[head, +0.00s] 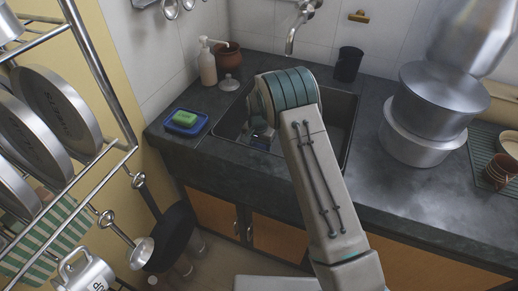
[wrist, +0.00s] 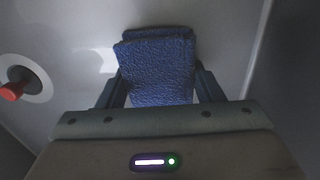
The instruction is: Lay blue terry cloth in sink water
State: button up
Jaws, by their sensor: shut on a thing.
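The blue terry cloth (wrist: 156,62) is folded, with a textured surface, and sits between the two dark fingers of my gripper (wrist: 161,82) in the wrist view. My gripper is shut on it. The grey sink floor lies below the cloth; I cannot tell whether the cloth touches it. In the head view my arm reaches over the dark sink (head: 345,108), and my gripper (head: 257,136) is down inside it, largely hidden by my arm. I cannot make out a water surface clearly.
A drain with a red-tipped plug (wrist: 20,84) is left of the cloth. The faucet (head: 292,40) hangs behind.

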jog(key=shift+f, duration=0.1)
jog(key=shift+f, duration=0.15)
jog(key=o, duration=1)
jog(key=shift+c, duration=0.2)
